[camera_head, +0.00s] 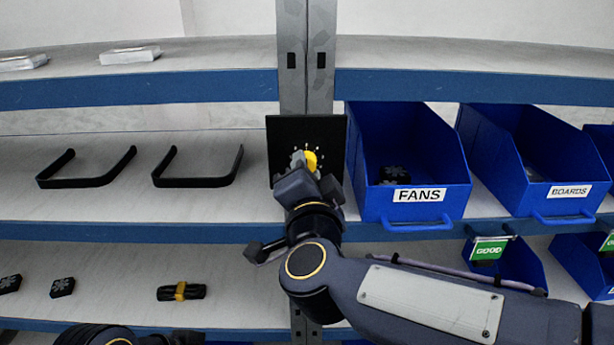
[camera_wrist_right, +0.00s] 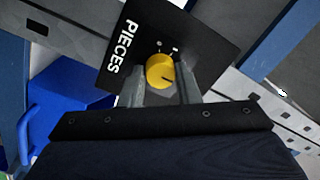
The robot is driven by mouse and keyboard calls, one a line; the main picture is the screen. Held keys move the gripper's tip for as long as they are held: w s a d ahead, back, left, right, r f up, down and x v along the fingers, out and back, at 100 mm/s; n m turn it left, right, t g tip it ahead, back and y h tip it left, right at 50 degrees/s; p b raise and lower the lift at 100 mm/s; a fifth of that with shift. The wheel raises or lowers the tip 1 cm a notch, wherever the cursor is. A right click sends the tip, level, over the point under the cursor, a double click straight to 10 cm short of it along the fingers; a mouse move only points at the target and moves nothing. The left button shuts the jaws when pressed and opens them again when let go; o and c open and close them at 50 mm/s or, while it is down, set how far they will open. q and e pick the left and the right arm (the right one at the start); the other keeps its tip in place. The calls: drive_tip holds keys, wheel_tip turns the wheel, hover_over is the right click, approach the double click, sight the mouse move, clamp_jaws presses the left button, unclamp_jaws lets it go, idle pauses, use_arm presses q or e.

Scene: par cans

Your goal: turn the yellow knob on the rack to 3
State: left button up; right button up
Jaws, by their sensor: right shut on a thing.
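The yellow knob (camera_head: 311,160) sits on a black panel (camera_head: 279,131) fixed to the rack's grey upright. In the right wrist view the knob (camera_wrist_right: 160,71) shows a dark pointer line, and the panel (camera_wrist_right: 205,40) bears the word PIECES and small white marks; the numbers are too small or hidden to read. My right gripper (camera_head: 306,165) is at the panel, its fingers shut on the knob, one on each side, as the right wrist view shows (camera_wrist_right: 161,84). Part of my left arm shows at the bottom left of the head view; its gripper fingers cannot be made out.
A blue FANS bin (camera_head: 405,205) stands close right of the panel, with a BOARDS bin (camera_head: 545,205) beyond it. Two black handles (camera_head: 86,182) lie on the middle shelf to the left.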

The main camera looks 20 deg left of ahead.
idle(0.4)
drive_tip(key=o, duration=1)
drive_tip(key=shift+c, duration=0.2)
drive_tip(key=v, duration=0.8)
